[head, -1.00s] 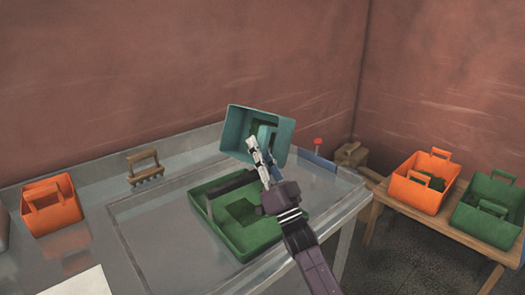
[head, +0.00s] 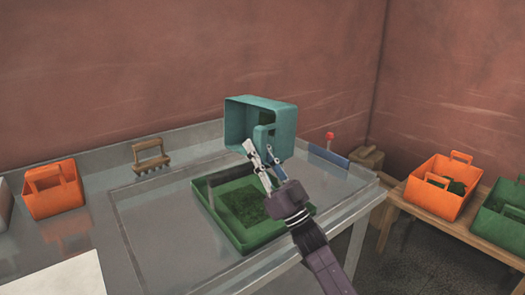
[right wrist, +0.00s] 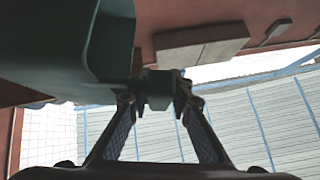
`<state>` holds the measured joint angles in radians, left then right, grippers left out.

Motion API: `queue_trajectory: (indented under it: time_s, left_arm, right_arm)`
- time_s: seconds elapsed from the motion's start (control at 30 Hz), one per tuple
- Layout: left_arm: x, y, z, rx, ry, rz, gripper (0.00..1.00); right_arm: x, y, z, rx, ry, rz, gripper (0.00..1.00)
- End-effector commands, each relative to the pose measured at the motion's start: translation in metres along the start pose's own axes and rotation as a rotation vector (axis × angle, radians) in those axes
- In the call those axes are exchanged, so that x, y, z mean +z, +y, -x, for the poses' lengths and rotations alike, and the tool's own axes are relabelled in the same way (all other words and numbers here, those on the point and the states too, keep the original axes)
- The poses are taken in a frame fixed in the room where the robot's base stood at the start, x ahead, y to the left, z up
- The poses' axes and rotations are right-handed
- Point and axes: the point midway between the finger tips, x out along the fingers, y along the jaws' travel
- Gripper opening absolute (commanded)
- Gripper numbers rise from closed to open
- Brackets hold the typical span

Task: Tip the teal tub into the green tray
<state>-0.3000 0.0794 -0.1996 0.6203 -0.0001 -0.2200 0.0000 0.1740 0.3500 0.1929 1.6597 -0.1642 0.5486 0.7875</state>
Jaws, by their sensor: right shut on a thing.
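The teal tub (head: 234,122) is in the air above the far part of the green tray (head: 233,247), tipped on its side with its open mouth facing the head camera. My right gripper (head: 261,147) is shut on the tub's handle. In the right wrist view the tub (right wrist: 50,50) fills the upper left and its handle sits between the fingers (right wrist: 159,90). The tray lies flat on the metal bench, with green grainy material on its floor. A dark patch shows inside the tub; I cannot tell whether it is material or shadow. My left gripper is out of view.
An orange tub (head: 52,190) stands at the bench's left. A blue-edged tool with a red knob (head: 328,155) is at right. Another orange tub (head: 440,197) and a green tub (head: 497,222) stand on a wooden side table.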

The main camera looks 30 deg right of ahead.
Motion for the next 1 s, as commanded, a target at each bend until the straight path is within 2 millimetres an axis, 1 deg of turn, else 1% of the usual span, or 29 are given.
queue_trajectory:
  time_s: [0.03,0.23,0.43,0.57,0.9,1.0]
  left_arm:
    - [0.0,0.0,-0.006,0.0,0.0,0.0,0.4]
    - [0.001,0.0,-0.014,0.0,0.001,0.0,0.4]
    - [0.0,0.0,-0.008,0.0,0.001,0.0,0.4]
    - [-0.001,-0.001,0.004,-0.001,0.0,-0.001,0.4]
    - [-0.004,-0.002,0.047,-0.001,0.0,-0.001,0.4]
    - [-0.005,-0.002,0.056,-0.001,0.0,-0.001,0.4]
  right_arm:
    - [0.003,-0.002,0.003,-0.013,0.003,0.013,0.0]
    - [0.009,-0.009,0.005,-0.044,0.003,0.046,0.0]
    - [0.004,-0.009,0.001,-0.042,0.003,0.043,0.0]
    - [-0.006,-0.01,-0.009,-0.042,0.003,0.044,0.0]
    - [-0.043,-0.014,-0.046,-0.041,0.003,0.044,0.0]
    - [-0.05,-0.015,-0.054,-0.041,0.003,0.044,0.0]
